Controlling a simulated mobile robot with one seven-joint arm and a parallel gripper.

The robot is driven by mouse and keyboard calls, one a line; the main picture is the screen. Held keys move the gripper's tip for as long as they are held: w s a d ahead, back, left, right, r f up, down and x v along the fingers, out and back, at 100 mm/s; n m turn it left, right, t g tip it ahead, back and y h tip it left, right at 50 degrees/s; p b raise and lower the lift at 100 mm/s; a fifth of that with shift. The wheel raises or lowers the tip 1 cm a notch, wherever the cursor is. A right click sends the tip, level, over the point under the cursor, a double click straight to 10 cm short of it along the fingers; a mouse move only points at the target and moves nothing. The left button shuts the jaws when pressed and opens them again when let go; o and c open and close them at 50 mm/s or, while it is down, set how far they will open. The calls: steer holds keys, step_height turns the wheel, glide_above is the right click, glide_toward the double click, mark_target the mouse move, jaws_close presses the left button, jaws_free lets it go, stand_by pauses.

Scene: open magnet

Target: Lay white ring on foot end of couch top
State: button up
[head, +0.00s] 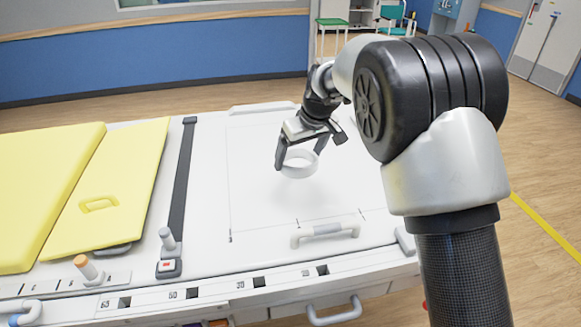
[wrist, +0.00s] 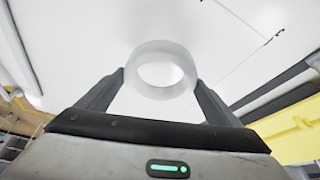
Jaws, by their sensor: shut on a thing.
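The white ring (head: 299,164) is between the fingers of my gripper (head: 299,158), which is shut on it. In the head view the ring hangs over the bare white part of the couch top (head: 260,190), within a thin outlined area, with a soft shadow below it. Its height above the surface is hard to tell. In the wrist view the ring (wrist: 161,70) shows its open centre, with one finger of my gripper (wrist: 160,90) on each side. White surface lies behind it.
A dark strap (head: 184,170) with a buckle crosses the couch. Yellow pads (head: 112,185) lie to its left. A white handle (head: 325,233) stands near the front edge, and rails run along that edge. The outlined area around the ring is otherwise clear.

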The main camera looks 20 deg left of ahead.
mark_target(309, 168)
step_height(309, 168, down, 10)
steer(key=shift+r+b, duration=0.2)
steer(key=shift+b, duration=0.25)
steer(key=shift+f, duration=0.15)
steer(key=o, duration=1.1)
steer(key=shift+r, duration=0.45)
steer(key=v, duration=1.1)
steer(key=shift+s+d+r+p, duration=0.15)
steer(key=shift+s+p, duration=0.05)
steer(key=shift+p, duration=0.2)
